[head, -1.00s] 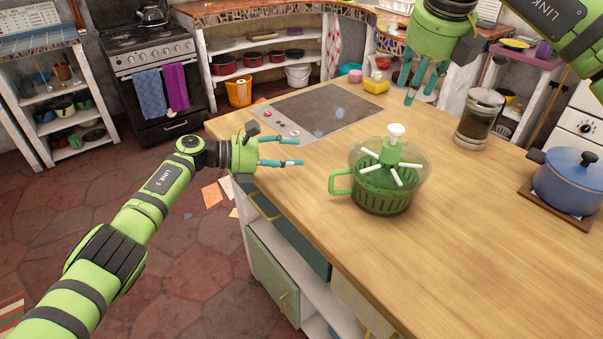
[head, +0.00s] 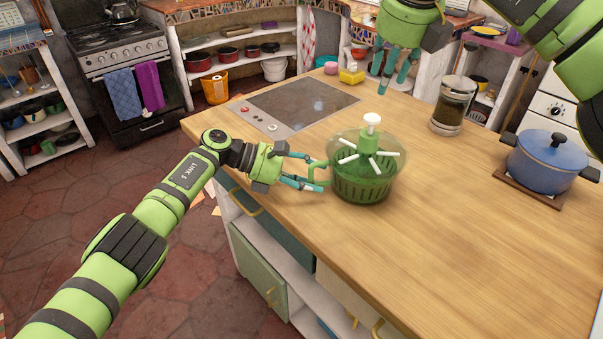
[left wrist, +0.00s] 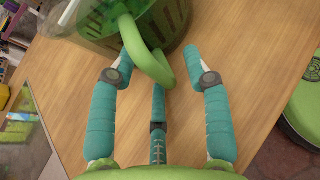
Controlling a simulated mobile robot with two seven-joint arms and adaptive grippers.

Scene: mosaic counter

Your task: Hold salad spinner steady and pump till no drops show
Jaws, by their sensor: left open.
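The green salad spinner (head: 362,188) stands upright on the wooden counter, with a clear lid, white spokes and a raised white pump knob (head: 372,119). Its side handle (left wrist: 150,62) points toward my left gripper. My left gripper (head: 318,174) is open at the handle. In the left wrist view its teal fingers (left wrist: 160,75) lie around the handle loop, not closed on it. My right gripper (head: 388,75) is above the counter, behind and slightly right of the spinner, fingers apart and empty. Drops inside the spinner are too small to make out.
A dark cooktop (head: 298,103) lies behind the spinner to the left. A glass jar (head: 453,106) stands at the back right, and a blue pot (head: 548,165) on a wooden board is further right. The counter (head: 440,240) in front and right of the spinner is clear.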

